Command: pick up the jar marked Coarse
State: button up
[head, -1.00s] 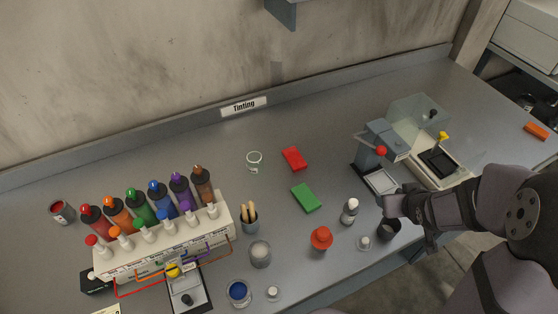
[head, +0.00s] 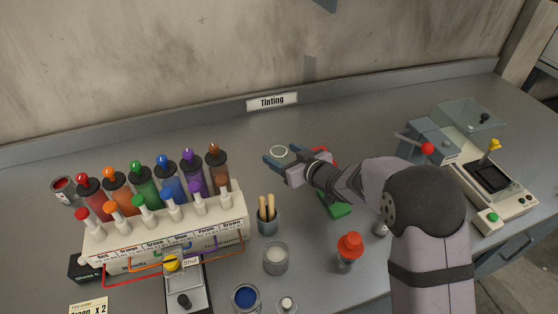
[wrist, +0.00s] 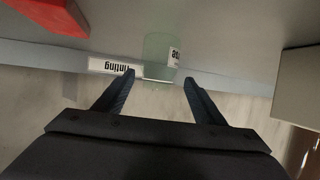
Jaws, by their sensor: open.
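A clear, greenish glass jar (wrist: 157,50) is straight ahead in the wrist view, at the fingertips and between their lines. Its white label is turned to the side and only partly shows, so I cannot read the whole word. In the head view the jar's round rim (head: 279,151) shows at the end of my gripper (head: 272,159), below the Tinting sign. My gripper (wrist: 159,77) is open and low over the bench, with one finger on each side of the jar. I cannot tell whether either finger touches it.
A red block (wrist: 55,14) lies close to my gripper, and a green block (head: 338,209) is partly hidden by my arm. A press-like device (head: 485,178) is at right.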

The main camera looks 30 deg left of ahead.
aim_at(275, 150)
jog(key=shift+x, duration=0.95)
jog(key=shift+w+a+p, duration=0.1)
jog(key=shift+p, duration=0.2)
jog(key=shift+p+x, duration=0.85)
jog(key=shift+x, duration=1.65)
jog(key=shift+w+f, duration=0.1)
jog(key=c, duration=1.1)
